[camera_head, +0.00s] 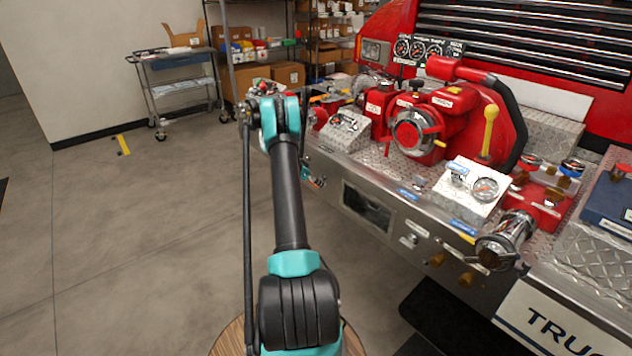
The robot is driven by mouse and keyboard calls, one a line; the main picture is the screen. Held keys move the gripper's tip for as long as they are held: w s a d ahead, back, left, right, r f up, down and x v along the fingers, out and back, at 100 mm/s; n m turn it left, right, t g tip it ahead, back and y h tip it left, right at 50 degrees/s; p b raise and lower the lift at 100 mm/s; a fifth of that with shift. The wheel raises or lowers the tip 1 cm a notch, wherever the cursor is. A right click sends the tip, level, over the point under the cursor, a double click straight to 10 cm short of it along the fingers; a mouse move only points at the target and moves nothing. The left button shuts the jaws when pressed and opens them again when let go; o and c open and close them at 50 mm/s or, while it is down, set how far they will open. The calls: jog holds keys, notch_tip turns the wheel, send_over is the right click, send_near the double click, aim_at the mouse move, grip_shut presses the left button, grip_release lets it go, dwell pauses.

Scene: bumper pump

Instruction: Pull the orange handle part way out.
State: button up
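Two small orange-brown knobs, (437,259) and (466,280), stick out low on the bumper's front face. I cannot tell for sure which of these is the orange handle. My arm rises in the middle of the view and bends down at the far end. My gripper (314,181) is mostly hidden behind the arm, near the bumper's left front edge. Its fingers are too small and covered to tell open from shut, or whether it touches anything.
A grey cart (180,85) and shelves with boxes stand behind. The floor at left is clear.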

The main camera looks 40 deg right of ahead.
jog(key=shift+s+a, duration=0.15)
jog(key=shift+a, duration=1.1)
jog(key=o, duration=1.7)
jog(key=v, duration=1.2)
